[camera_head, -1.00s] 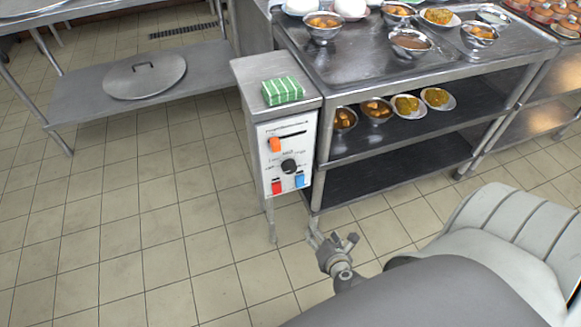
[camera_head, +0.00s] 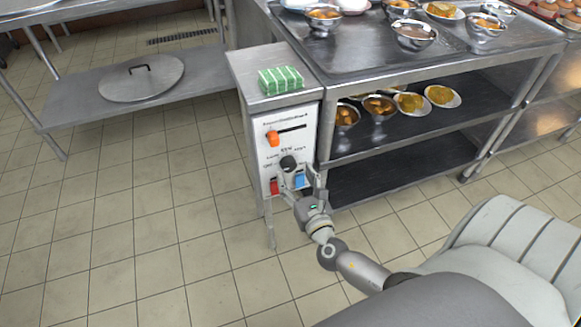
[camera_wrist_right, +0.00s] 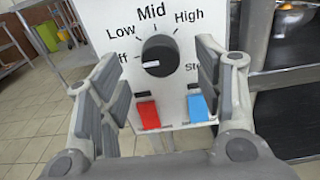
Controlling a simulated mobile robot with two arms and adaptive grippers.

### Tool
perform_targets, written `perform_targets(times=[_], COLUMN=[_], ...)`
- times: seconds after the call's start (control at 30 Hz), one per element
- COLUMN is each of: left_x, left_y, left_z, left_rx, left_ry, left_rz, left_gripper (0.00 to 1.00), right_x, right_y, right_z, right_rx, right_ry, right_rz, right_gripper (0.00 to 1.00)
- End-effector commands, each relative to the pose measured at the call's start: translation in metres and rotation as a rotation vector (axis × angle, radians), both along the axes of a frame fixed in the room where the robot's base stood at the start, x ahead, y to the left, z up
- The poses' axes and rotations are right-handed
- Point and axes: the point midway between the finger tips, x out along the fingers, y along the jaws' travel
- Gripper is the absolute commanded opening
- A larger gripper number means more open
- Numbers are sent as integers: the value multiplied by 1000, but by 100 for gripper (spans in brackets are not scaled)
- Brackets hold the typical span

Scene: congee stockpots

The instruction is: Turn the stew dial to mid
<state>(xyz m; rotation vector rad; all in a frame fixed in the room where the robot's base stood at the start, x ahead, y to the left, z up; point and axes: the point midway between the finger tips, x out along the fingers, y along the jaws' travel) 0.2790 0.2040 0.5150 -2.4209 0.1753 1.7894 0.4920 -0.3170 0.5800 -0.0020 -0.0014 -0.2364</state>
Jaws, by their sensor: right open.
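The stew dial (camera_head: 288,162) is a round black knob on the white front panel (camera_head: 262,150) of a metal box. In the right wrist view the dial (camera_wrist_right: 161,54) has labels Off, Low, Mid and High around it. Its white mark is on the lower left of the knob, on the Off side. My right gripper (camera_head: 298,179) is open in front of the panel, just below and right of the dial in the head view. In the wrist view its fingers stand apart on either side of the dial, and contact is not visible. My left gripper is not in view.
Below the dial are a red switch (camera_wrist_right: 149,114) and a blue switch (camera_wrist_right: 198,107), close to the fingers. An orange slider (camera_head: 272,138) sits above it. A green striped block (camera_head: 281,80) lies on top. A steel shelf cart (camera_head: 400,147) with bowls stands right.

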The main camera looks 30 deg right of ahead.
Motion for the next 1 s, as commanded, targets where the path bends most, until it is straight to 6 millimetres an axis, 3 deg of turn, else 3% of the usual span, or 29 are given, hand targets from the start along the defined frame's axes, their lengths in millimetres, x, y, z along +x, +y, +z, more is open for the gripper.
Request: perform_targets(times=[0.1, 0.3, 0.67, 1.0], left_x=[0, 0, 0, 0], left_y=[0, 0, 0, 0], left_z=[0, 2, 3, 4], left_rx=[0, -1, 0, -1], left_ry=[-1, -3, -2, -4], left_rz=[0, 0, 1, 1], left_gripper=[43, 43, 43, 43], right_x=[19, 38, 43, 43], right_y=[-4, -9, -10, -10], right_z=[1, -1, -1, -1], right_rx=[1, 2, 2, 2], right_ry=[-2, 1, 1, 1], right_rz=[-1, 0, 1, 0], right_gripper=[61, 61, 61, 20])
